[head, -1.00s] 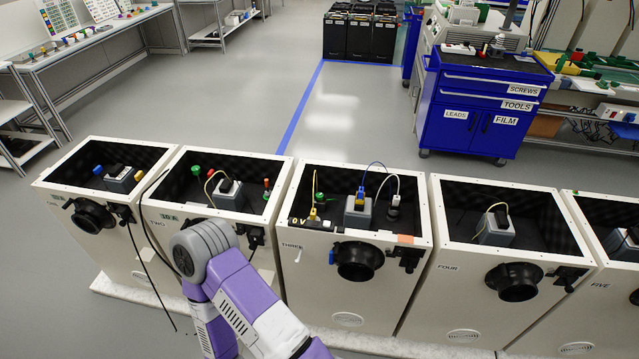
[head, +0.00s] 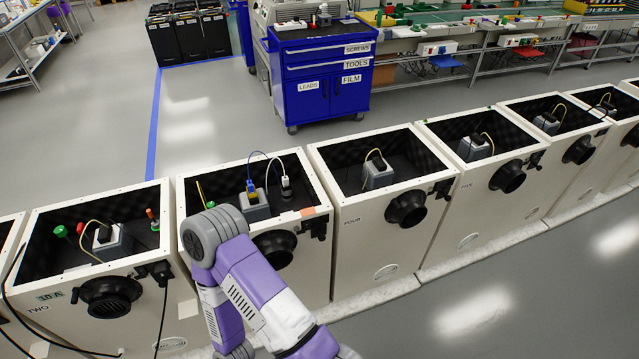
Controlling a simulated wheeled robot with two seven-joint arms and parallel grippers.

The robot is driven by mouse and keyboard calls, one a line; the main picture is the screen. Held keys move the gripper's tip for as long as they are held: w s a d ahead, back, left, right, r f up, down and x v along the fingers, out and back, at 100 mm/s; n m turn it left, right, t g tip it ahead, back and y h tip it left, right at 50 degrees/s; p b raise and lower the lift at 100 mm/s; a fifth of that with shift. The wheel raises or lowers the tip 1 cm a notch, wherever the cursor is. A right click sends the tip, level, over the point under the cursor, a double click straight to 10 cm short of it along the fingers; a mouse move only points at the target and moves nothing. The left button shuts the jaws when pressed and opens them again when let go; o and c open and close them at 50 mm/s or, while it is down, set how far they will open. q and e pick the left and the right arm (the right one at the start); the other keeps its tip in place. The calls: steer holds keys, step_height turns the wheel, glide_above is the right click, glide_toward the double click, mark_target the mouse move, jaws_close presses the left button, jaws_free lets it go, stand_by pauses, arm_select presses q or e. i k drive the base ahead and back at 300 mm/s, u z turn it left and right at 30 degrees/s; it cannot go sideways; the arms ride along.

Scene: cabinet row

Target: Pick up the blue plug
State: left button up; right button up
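A small plug with a blue top (head: 250,186) and a yellow lower part stands on a grey box (head: 254,208) inside the open-topped third cabinet (head: 320,262). A blue cable (head: 262,155) arches from it toward a grey-and-black plug (head: 286,184) with a white cable. My purple and white arm covers the left front of this cabinet. Neither of my grippers shows, so I cannot see what they hold.
Cabinet TWO (head: 70,318) stands left, with green and red knobs inside. Cabinets FOUR (head: 385,235) and FIVE (head: 480,200) continue right, with black round ports on their fronts. A blue tool cabinet (head: 325,95) stands behind. The floor in front at right is clear.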

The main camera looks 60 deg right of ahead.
mark_target(250, 186)
steer(key=z, duration=2)
